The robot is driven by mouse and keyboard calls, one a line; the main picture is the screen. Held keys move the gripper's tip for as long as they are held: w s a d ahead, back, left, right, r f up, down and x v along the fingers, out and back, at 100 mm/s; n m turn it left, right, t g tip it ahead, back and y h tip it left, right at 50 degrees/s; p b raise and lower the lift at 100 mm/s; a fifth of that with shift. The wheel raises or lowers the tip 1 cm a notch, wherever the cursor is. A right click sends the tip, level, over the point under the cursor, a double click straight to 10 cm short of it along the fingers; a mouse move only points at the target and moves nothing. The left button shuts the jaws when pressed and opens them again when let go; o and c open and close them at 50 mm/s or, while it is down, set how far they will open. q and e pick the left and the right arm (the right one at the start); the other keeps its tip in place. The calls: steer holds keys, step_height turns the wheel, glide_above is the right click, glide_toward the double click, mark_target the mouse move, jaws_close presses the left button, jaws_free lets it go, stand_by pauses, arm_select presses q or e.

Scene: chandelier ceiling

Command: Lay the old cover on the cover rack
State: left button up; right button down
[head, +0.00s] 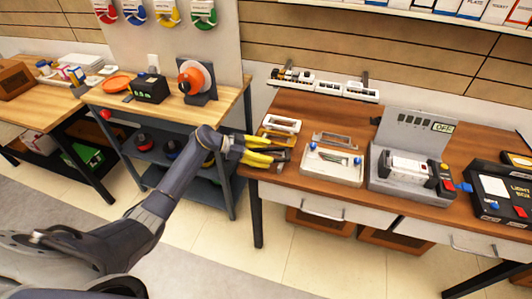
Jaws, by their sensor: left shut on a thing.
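My left gripper (266,151) has yellow fingers and reaches over the left edge of the brown workbench (384,116). It is shut on a small dark piece (283,154), which looks like the old cover; the fingers hide much of it. Right behind it are an orange-yellow frame (275,136) and a white frame (283,124). I cannot tell for sure which thing is the cover rack; a long white rack (325,86) with several slots runs along the back of the bench. My right gripper is not in view.
A white tray (332,166) with a blue knob stands right of the gripper, a grey frame (333,140) behind it. Further right are a grey test stand (410,173) and a black light box (495,198). A gap separates the bench from the left shelf table (160,106).

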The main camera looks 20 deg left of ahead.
arm_select(q)
steer(key=shift+f, duration=0.15)
steer(key=o, duration=1.3)
steer(key=shift+s+a+r, duration=0.1)
steer(key=shift+a+r, duration=0.1)
steer(key=shift+a, duration=0.35)
steer(key=v, duration=1)
steer(key=shift+s+a+r, duration=0.1)
steer(key=shift+s+a, duration=0.1)
steer(key=shift+s, duration=0.15)
